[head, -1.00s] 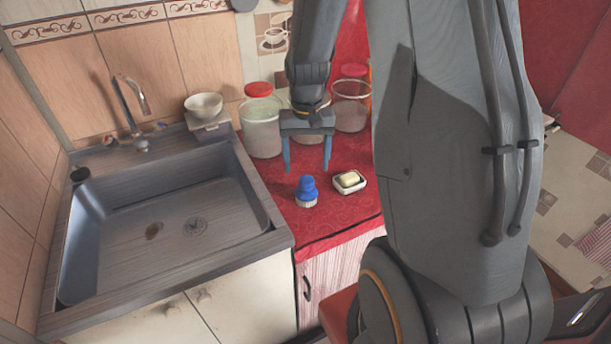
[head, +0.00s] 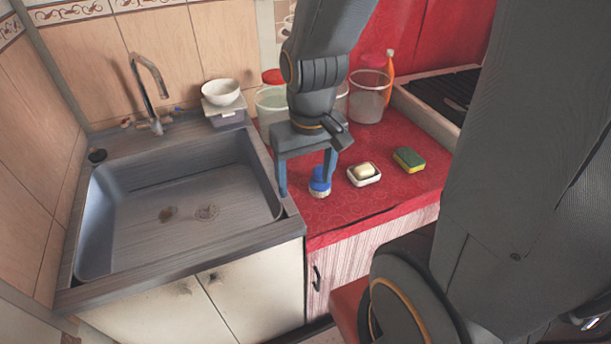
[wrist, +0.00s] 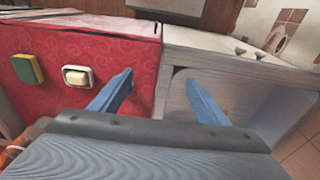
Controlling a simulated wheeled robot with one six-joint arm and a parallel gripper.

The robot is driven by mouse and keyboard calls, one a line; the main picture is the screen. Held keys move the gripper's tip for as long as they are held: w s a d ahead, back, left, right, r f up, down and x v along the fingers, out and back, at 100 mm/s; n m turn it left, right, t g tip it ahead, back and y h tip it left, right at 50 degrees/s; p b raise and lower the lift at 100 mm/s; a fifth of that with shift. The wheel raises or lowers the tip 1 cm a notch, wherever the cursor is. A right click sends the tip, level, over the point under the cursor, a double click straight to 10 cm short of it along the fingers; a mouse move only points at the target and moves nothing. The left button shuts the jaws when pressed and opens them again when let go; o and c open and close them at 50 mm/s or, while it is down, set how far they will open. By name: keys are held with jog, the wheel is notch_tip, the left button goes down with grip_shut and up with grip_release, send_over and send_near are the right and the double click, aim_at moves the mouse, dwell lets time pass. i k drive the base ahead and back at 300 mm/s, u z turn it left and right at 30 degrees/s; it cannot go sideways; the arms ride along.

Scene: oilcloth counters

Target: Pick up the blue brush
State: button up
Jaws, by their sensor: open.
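The blue brush (head: 319,186) stands upright, pale bristles down, on the red oilcloth counter (head: 385,203) in the head view. My gripper (head: 304,183) is open and empty, its blue fingers pointing down. In the head view its right finger overlaps the top of the brush; I cannot tell whether they touch. The left finger is near the sink's right edge. In the wrist view my open gripper (wrist: 162,82) spans the boundary between the red cloth and the grey sink. The brush cannot be made out there, perhaps hidden by the left finger.
A soap dish with soap (head: 364,180) lies right of the brush, and a yellow-green sponge (head: 409,160) beyond it. Jars (head: 369,97) stand behind. The sink (head: 180,195) is at left, with a white bowl (head: 220,92) behind it. A stove (head: 445,95) is at back right.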

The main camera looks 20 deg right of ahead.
aim_at(317, 187)
jog(key=u, duration=0.05)
jog(key=k, duration=0.5)
jog(key=z, duration=2.35)
jog(key=i, duration=0.35)
jog(key=u, duration=2.3)
jog(key=i, duration=0.5)
